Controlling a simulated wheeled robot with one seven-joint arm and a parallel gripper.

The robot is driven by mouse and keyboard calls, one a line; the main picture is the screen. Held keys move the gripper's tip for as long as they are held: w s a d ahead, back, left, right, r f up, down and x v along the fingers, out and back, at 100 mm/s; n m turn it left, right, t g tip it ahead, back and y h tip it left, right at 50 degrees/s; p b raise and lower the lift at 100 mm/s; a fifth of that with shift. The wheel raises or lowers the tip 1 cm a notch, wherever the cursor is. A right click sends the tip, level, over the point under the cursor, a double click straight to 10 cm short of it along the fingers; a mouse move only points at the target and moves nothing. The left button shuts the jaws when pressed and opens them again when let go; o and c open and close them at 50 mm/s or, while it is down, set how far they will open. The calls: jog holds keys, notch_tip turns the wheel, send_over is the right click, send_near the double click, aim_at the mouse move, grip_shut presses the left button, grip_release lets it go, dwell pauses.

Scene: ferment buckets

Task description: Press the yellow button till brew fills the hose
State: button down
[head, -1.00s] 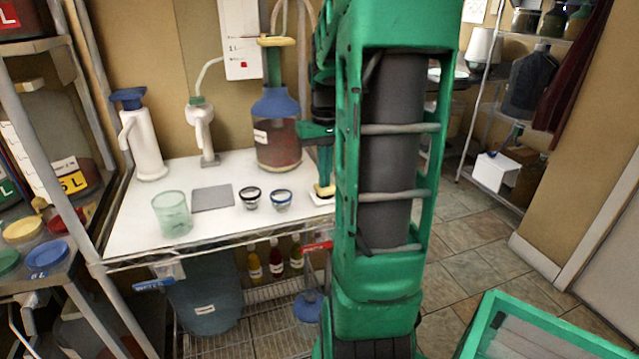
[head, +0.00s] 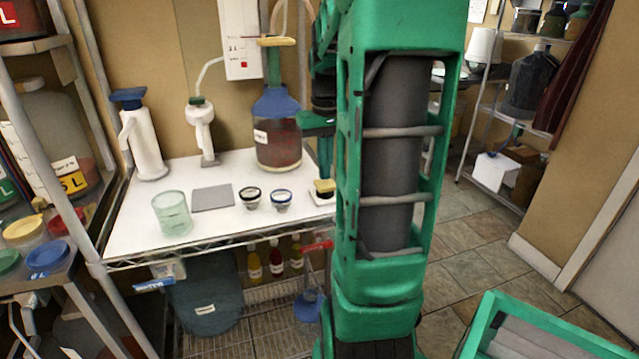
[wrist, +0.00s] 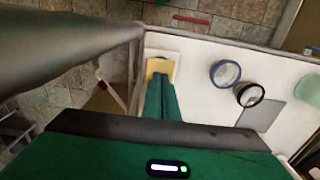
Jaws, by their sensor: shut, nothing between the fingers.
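The yellow button (head: 323,186) sits on a small pale base at the right end of the white table, partly next to my arm. It also shows in the wrist view (wrist: 160,65), on a white base. My gripper (head: 325,175) is shut and empty, pointing down. Its fingertips (wrist: 160,77) overlap the button's face in the wrist view; I cannot tell if they touch it. A large jug (head: 278,145) with dark red-brown brew and a blue top stands behind. A pale hose (head: 285,18) runs above it; its contents are unclear, and my arm hides part of it.
Two small cups (head: 250,197), a grey mat (head: 212,198) and a pale green beaker (head: 172,213) stand on the white table (head: 235,225). A white pump bottle (head: 143,145) and a white dispenser (head: 201,132) stand at the back. A white box (head: 241,45) hangs on the wall.

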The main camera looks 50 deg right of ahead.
jog(key=shift+f, duration=0.15)
jog(key=shift+f, duration=1.1)
jog(key=shift+r, duration=1.25)
jog(key=shift+f, duration=0.15)
jog(key=shift+f, duration=1.15)
jog(key=shift+r, duration=1.3)
